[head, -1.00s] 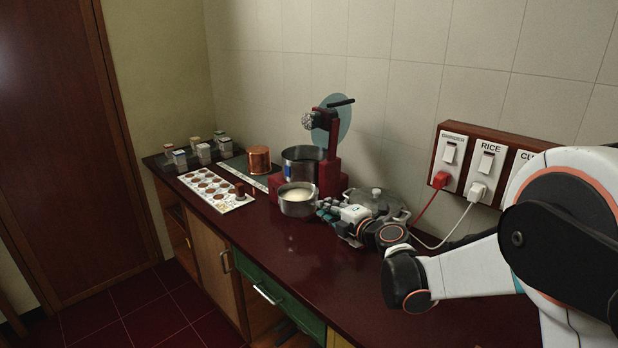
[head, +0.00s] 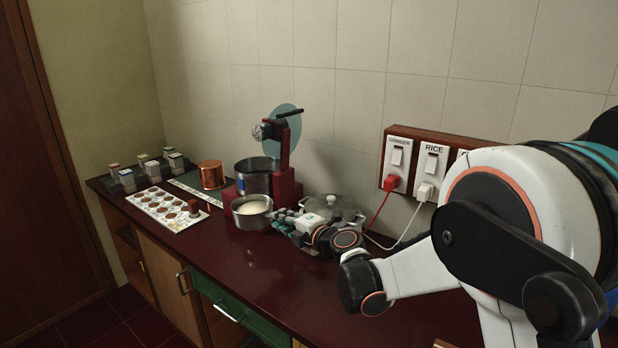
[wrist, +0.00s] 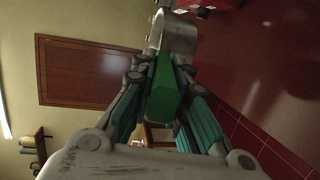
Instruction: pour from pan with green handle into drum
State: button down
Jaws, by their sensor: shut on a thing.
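The pan (head: 252,218) is a small steel vessel with pale white contents, in front of the red grinder in the head view. Its green handle (wrist: 164,88) shows in the wrist view, with the steel pan body (wrist: 180,38) beyond it. My gripper (head: 284,222) is shut on the green handle. The pan looks about level; I cannot tell whether it touches the counter. The drum (head: 252,181) is a larger open steel cylinder just behind the pan, set in the red grinder frame (head: 286,185). The drum's inside is mostly hidden.
A lidded steel pot (head: 335,208) stands right of my gripper, close to my arm. A copper pot (head: 211,175), a white tray with round brown spots (head: 160,208) and several small boxes stand left. Red and white cords hang at right. The front of the dark red counter (head: 250,262) is clear.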

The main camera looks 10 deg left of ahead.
jog(key=s+d+m+t+h, duration=0.2)
jog(key=s+d, duration=0.1)
jog(key=d, duration=1.2)
jog(key=s+d+f+m+t+h, duration=0.1)
jog(key=s+d+m+t+h, duration=0.1)
jog(key=d, duration=1.3)
jog(key=s+d+f+m+t+h, duration=0.1)
jog(key=s+d+m+h, duration=0.2)
jog(key=d, duration=1.2)
jog(key=shift+s+t+h, duration=0.4)
jog(key=shift+s+h, duration=0.25)
jog(key=shift+h, duration=0.05)
jog(key=shift+f, duration=0.1)
